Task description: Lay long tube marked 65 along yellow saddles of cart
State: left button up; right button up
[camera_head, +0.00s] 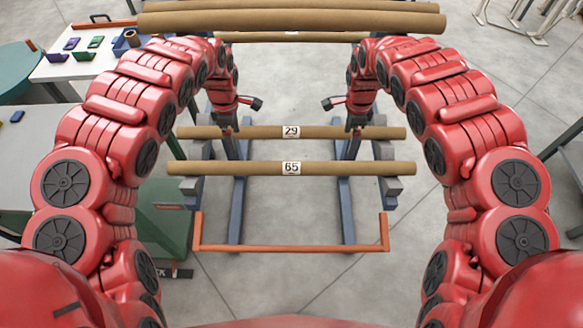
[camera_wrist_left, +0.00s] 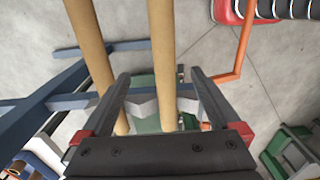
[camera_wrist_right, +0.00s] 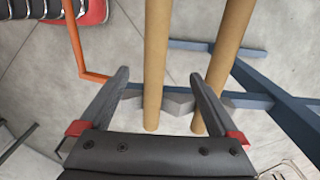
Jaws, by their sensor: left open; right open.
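The long brown tube marked 65 (camera_head: 240,168) lies level across grey notched supports (camera_head: 388,187) on a blue frame, its label facing up. It also shows in the left wrist view (camera_wrist_left: 160,45) and right wrist view (camera_wrist_right: 156,45). My left gripper (camera_wrist_left: 160,73) is open and empty above the tube's left part; the tube appears between its fingers. My right gripper (camera_wrist_right: 159,73) is open and empty above its right part, with the tube likewise between its fingers. Whether the fingers reach down beside the tube is unclear. I see no yellow saddles.
A similar tube marked 29 (camera_head: 240,132) lies parallel just behind. More tubes (camera_head: 290,20) lie higher at the back. An orange bar (camera_head: 290,247) crosses low in front. A table (camera_head: 75,68) with small coloured items stands at left. Open floor (camera_head: 480,285) shows at right.

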aim_at(241, 164)
pick_arm(q)
jog(key=f, duration=0.8)
jog(key=s+f, duration=0.1)
jog(key=f, duration=0.3)
jog(key=shift+s+d, duration=0.1)
jog(key=shift+d, duration=0.2)
pick_arm(e)
jog(key=f, duration=0.8)
jog(key=s+f, duration=0.1)
jog(key=f, duration=0.3)
jog(key=shift+s+a, duration=0.1)
jog(key=shift+a, duration=0.15)
pick_arm(q)
jog(key=shift+a+f, duration=0.1)
jog(key=shift+f, duration=0.65)
pick_arm(e)
jog(key=shift+f, duration=0.75)
pick_arm(q)
grip_shut()
pick_arm(e)
grip_shut()
